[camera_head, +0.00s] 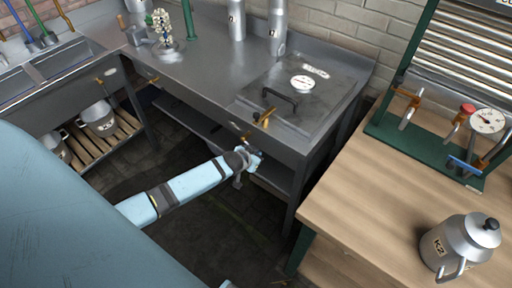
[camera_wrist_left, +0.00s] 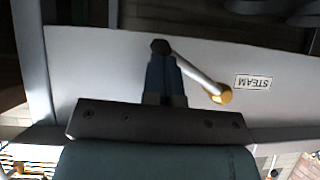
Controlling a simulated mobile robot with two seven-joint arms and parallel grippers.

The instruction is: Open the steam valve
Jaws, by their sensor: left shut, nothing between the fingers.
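In the head view my left gripper (camera_head: 254,160) is at the front of the metal counter (camera_head: 215,75), and the lever there is too small to make out clearly.
A hatch with a dark handle (camera_head: 280,96) and a round gauge (camera_head: 302,83) is set in the counter top. A brass handle (camera_head: 265,117) stands at its front edge. A wooden table (camera_head: 370,210) with a K2 kettle (camera_head: 460,243) is at right. The floor below is open.

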